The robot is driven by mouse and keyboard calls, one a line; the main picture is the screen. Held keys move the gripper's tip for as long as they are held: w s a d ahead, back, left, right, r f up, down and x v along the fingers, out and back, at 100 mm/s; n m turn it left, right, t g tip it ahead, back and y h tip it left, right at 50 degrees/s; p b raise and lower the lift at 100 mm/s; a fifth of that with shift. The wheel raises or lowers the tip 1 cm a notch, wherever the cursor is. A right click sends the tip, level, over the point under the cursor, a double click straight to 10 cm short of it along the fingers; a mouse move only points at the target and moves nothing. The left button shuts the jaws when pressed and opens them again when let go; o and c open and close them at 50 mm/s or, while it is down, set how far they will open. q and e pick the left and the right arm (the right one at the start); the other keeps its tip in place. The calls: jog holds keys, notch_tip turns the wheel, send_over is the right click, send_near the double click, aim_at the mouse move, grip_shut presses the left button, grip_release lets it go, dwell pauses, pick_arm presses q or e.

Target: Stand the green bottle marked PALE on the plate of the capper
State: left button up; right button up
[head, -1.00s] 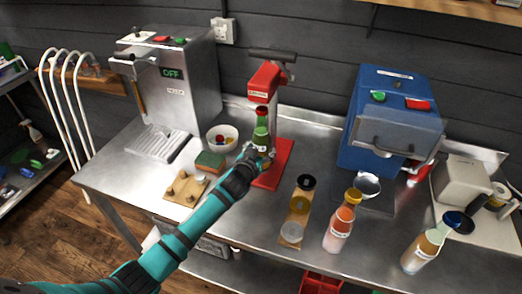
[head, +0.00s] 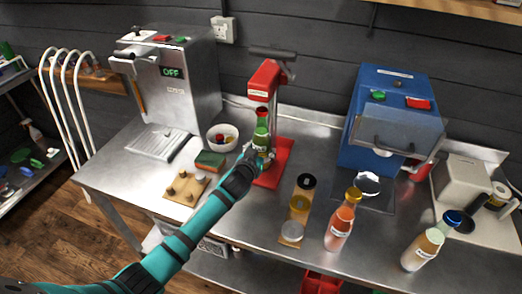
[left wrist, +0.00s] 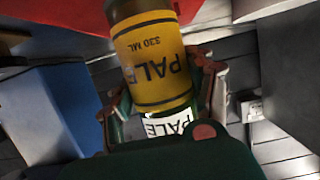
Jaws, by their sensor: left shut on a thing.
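In the left wrist view the bottle (left wrist: 152,62) fills the middle between the fingers, with a yellow label reading PALE, 330 ML. The capper's red plate (head: 279,163) shows to the right of the hand. The hand hides the bottle's base, so I cannot tell whether it touches the plate. My right gripper is not in view.
A wooden strip with caps (head: 300,218) and an orange bottle (head: 339,228) stand to the right. A blue machine (head: 377,145) is at back right.

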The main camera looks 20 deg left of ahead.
pick_arm(q)
jog(key=shift+r, duration=0.15)
jog(key=o, duration=1)
jog(key=shift+s+f, duration=0.1)
jog(key=shift+f, duration=0.1)
jog(key=v, duration=1.2)
